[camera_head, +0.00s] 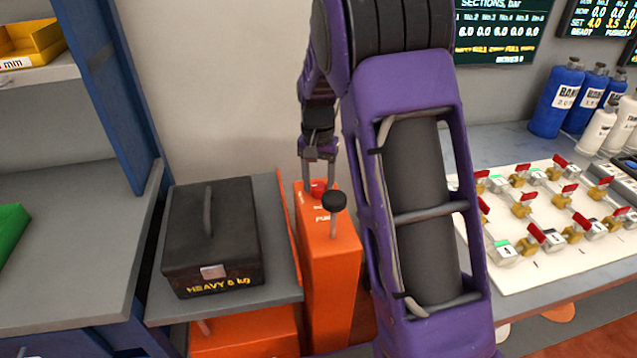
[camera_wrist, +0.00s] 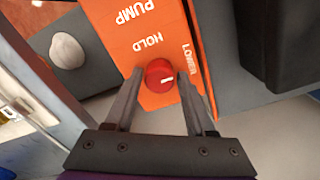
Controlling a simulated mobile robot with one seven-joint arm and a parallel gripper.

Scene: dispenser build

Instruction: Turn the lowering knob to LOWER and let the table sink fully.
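The red lowering knob (camera_wrist: 160,76) sits on the orange pump column (camera_head: 330,260), near the printed words PUMP, HOLD and LOWER. In the wrist view its white mark points to the right, roughly toward the LOWER side. My gripper (camera_wrist: 160,78) is at the knob, one finger on each side, with narrow gaps showing; it holds nothing that I can see. In the head view my gripper (camera_head: 319,184) points down over the knob (camera_head: 318,188), which is partly hidden. The grey lift table (camera_head: 285,230) stands left of the column, raised above its orange base (camera_head: 245,335).
A black box (camera_head: 212,240) marked HEAVY lies on the lift table. A black ball-ended lever (camera_head: 334,202) rises beside the knob. A grey shelf bench (camera_head: 70,240) with blue posts is at left. A bench with a white valve board (camera_head: 550,220) and bottles is at right.

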